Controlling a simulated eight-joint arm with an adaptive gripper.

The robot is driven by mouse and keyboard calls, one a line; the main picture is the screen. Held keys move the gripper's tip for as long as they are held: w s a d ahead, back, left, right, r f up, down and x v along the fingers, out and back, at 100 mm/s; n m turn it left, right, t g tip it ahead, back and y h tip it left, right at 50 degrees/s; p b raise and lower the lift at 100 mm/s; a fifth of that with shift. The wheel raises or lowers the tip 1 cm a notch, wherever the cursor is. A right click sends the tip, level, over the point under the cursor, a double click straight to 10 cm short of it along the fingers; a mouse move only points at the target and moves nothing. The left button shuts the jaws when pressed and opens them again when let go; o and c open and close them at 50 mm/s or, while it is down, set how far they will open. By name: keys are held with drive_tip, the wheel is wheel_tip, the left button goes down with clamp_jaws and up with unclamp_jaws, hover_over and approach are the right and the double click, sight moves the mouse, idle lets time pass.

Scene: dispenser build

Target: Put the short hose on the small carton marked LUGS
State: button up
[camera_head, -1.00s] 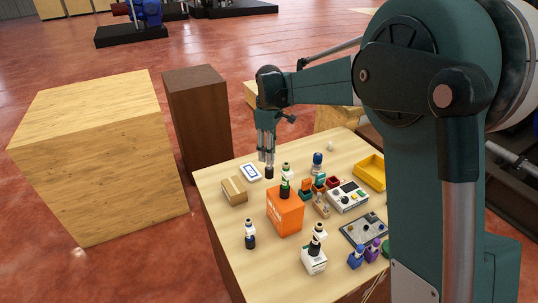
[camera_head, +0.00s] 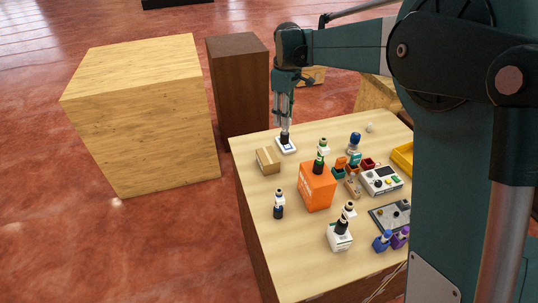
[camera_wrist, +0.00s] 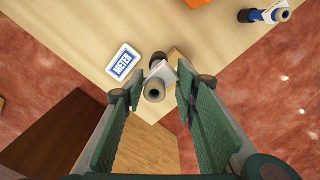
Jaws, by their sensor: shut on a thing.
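My gripper (camera_head: 284,122) is shut on a short hose piece (camera_wrist: 155,88), seen nearly end-on in the wrist view with an open round end, a pale band and a dark far part. In the head view its dark lower end (camera_head: 284,138) hangs in front of or over the white METER card. A small brown carton (camera_head: 268,160) lies on the table just left of and nearer than the gripper. No LUGS marking is readable.
The METER card (camera_wrist: 123,62) lies beside the carton. An orange box (camera_head: 318,188) with a dark-and-green piece on top stands to the right. A dark upright piece (camera_head: 278,205) and a white carton (camera_head: 339,237) stand nearer. Tall wooden blocks stand beyond the table's left edge.

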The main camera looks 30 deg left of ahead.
drive_tip(key=s+a+r, duration=0.3)
drive_tip(key=a, duration=0.3)
drive_tip(key=shift+s+a, duration=0.15)
wheel_tip(320, 180, down, 6)
idle(0.5)
drive_tip(key=shift+f, duration=0.15)
drive_tip(key=shift+f, duration=1.9)
drive_tip(key=o, duration=1.4)
